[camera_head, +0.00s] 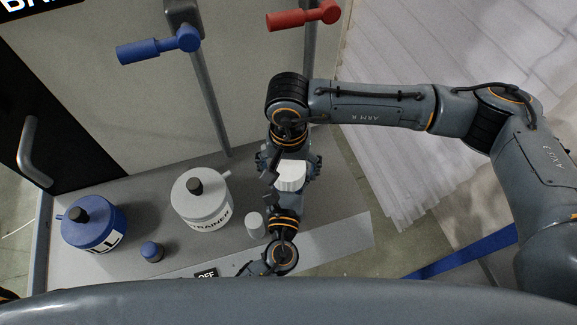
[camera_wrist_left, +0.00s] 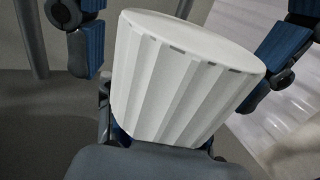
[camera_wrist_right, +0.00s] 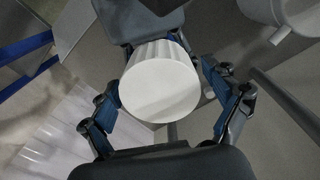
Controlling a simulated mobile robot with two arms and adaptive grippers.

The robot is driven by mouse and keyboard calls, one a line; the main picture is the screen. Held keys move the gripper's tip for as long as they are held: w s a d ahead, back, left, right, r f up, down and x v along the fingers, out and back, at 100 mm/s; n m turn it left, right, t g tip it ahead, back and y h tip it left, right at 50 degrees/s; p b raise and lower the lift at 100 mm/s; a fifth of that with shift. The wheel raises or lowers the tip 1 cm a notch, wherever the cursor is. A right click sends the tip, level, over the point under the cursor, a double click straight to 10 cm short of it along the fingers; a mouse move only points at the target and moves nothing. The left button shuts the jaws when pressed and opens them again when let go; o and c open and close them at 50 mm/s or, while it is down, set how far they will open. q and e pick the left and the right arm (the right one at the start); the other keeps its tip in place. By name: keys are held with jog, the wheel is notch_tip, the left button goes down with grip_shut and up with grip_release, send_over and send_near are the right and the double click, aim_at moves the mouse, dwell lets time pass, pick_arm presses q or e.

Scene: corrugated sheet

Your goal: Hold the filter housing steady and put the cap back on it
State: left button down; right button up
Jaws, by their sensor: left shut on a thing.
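A white ribbed cup-shaped piece (camera_head: 290,176), perhaps the cap, is held above the ledge in the head view. My left gripper (camera_head: 288,194) is shut on it from the near side. Its ribbed side fills the left wrist view (camera_wrist_left: 180,85). My right gripper (camera_head: 290,163) is open at the far side, its blue-padded fingers on both sides of the piece and apart from it; the right wrist view shows the round end (camera_wrist_right: 160,90) between them. A white lidded canister (camera_head: 201,200), partly lettered "RAINER", stands left; I cannot tell which thing is the filter housing.
A blue lidded canister (camera_head: 94,226), a small blue cylinder (camera_head: 152,251) and a small white cylinder (camera_head: 254,224) stand on the grey ledge (camera_head: 140,205). Blue (camera_head: 150,48) and red (camera_head: 300,17) valve handles are at the back. Corrugated sheeting (camera_head: 400,150) lies right.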

jog(key=c, duration=1.1)
jog(key=m, duration=0.6)
jog(key=shift+c, duration=0.2)
jog(key=o, duration=1.3)
jog(key=shift+c, duration=0.2)
jog(key=shift+r, duration=2.25)
